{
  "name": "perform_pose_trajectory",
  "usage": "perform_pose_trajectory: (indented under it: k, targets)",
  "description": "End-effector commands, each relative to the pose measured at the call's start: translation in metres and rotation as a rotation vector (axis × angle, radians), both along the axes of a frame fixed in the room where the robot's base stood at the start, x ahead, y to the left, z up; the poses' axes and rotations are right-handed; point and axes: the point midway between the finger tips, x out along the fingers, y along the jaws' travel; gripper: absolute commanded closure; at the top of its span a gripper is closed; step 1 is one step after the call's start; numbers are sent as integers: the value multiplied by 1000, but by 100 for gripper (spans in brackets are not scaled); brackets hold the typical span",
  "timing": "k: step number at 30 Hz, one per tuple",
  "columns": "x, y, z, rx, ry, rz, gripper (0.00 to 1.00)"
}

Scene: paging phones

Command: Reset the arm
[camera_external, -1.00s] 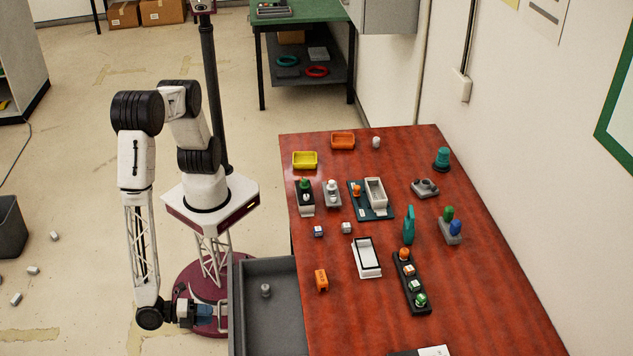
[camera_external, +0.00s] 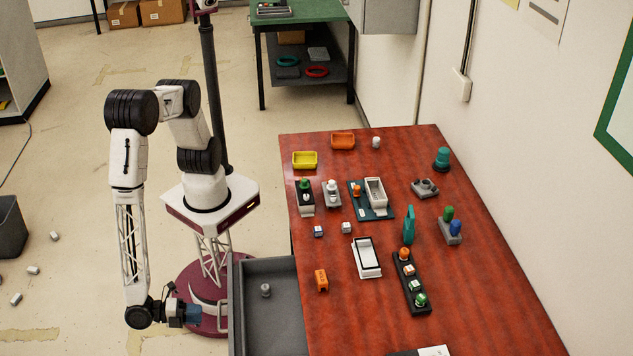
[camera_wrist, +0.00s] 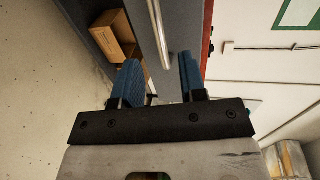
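My gripper (camera_external: 193,314) hangs low beside the red table, just left of the open grey drawer (camera_external: 236,300) in the external view. In the wrist view my gripper (camera_wrist: 160,78) shows two blue fingers spread apart with nothing held between them. A grey metal bar (camera_wrist: 160,35) shows beyond the fingers. My gripper appears apart from the drawer, though the exact gap is hard to tell.
A small grey piece (camera_external: 265,290) sits in the drawer. The red table (camera_external: 460,310) carries several small items, including a yellow tray (camera_external: 305,160), an orange tray (camera_external: 343,141) and an orange block (camera_external: 321,280). A dark bin (camera_external: 8,232) stands at the left.

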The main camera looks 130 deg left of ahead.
Motion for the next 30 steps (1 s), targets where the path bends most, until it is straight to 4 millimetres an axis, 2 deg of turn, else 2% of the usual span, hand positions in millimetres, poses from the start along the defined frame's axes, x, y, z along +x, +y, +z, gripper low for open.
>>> perform_pose_trajectory:
  k: [8,14,21,30]
  targets:
    - [5,9,9,-8,15,24,61]
    - [19,39,39,-36,66,104,61]
    - [36,102,93,-107,172,246,61]
    - [40,185,156,-234,304,403,61]
